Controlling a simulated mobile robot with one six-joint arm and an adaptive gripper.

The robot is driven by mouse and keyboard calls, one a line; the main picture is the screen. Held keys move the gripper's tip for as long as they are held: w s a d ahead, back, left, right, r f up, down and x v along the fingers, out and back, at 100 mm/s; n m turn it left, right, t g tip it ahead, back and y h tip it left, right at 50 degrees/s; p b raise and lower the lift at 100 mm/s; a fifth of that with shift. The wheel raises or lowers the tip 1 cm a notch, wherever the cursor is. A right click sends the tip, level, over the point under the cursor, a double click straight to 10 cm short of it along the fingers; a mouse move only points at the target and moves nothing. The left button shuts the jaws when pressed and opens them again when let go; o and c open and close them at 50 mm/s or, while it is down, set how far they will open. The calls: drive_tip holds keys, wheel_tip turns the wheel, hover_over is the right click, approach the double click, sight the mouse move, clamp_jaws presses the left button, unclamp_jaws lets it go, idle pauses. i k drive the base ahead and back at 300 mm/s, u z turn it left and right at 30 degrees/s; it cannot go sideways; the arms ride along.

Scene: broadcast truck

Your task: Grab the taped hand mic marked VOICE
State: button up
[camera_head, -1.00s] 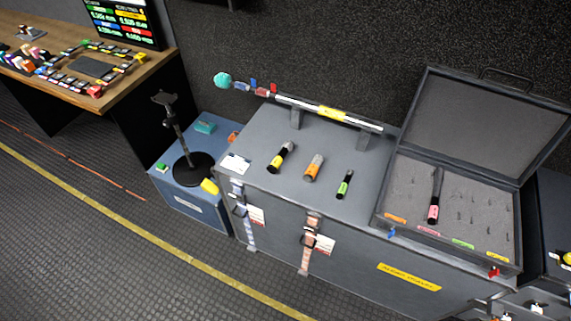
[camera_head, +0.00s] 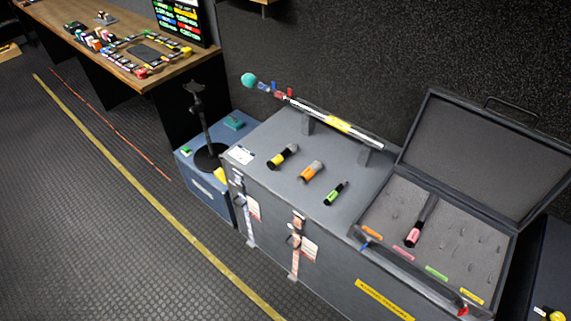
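Three short dark hand mics lie on top of the grey road case (camera_head: 262,182). One has yellow tape (camera_head: 283,156), one orange tape (camera_head: 312,172) and one green tape (camera_head: 335,193). A fourth mic with pink tape (camera_head: 413,236) lies in the open foam-lined case (camera_head: 465,245) at the right. The writing on the tapes is too small to read, so I cannot tell which mic is marked VOICE. My gripper is not in view.
A boom pole (camera_head: 338,125) with a teal ball end rests on supports behind the mics. A black stand (camera_head: 203,130) is on the blue case (camera_head: 205,190). A wooden desk (camera_head: 185,68) with a screen is at back left. The floor at left is open.

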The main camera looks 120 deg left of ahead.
sight(291, 148)
drive_tip(key=i, duration=0.4)
drive_tip(key=z, duration=0.3)
drive_tip(key=k, duration=0.1)
drive_tip(key=u, duration=3.8)
drive_tip(key=i, duration=0.25)
drive_tip(key=z, duration=0.05)
